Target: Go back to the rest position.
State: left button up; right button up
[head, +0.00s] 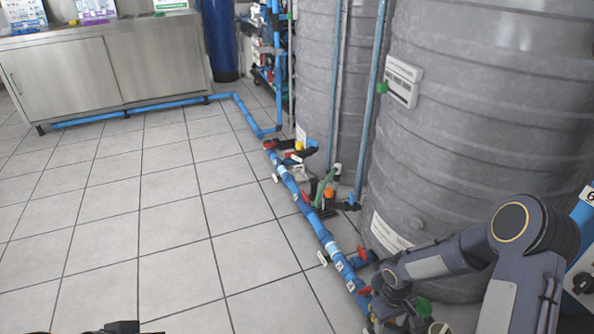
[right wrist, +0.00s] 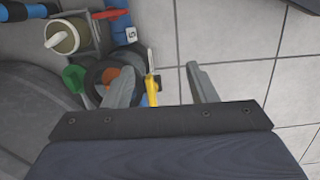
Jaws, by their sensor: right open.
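My right gripper (head: 392,308) is low at the bottom right of the head view, beside the blue floor pipe with red valve handles (head: 318,228). In the right wrist view my right gripper (right wrist: 155,78) has its two grey fingers wide apart, with nothing held. A yellow valve handle (right wrist: 152,90) shows between the fingers, nearer the left one; I cannot tell whether they touch. A green knob (right wrist: 74,77) and an orange-centred fitting (right wrist: 120,78) are beside and partly behind the left finger.
Large grey tanks (head: 480,120) stand close on the right, behind my right arm. More valves (head: 325,190) line the pipe. A steel cabinet (head: 110,75) and a dark blue cylinder (head: 220,40) stand at the back. The tiled floor (head: 130,210) at left is clear.

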jog(key=s+d+r+m+t, duration=0.1)
jog(key=s+r+m, duration=0.1)
jog(key=r, duration=0.7)
jog(key=s+d+r+m+t, duration=0.1)
jog(key=s+r, duration=0.1)
jog(key=r, duration=0.7)
jog(key=s+a+r+m+t+y, duration=0.1)
jog(key=s+a+r+t+y, duration=0.15)
jog(key=s+r, duration=0.4)
jog(key=s+a+r+m+t+y, duration=0.25)
jog(key=s+r, duration=0.25)
jog(key=s, duration=0.3)
notch_tip(320, 180, up, 34)
jog(key=a+p, duration=0.1)
jog(key=p, duration=3.3)
jog(key=shift+s+n+h, duration=0.25)
jog(key=shift+n+h, duration=0.05)
jog(key=shift+n, duration=0.05)
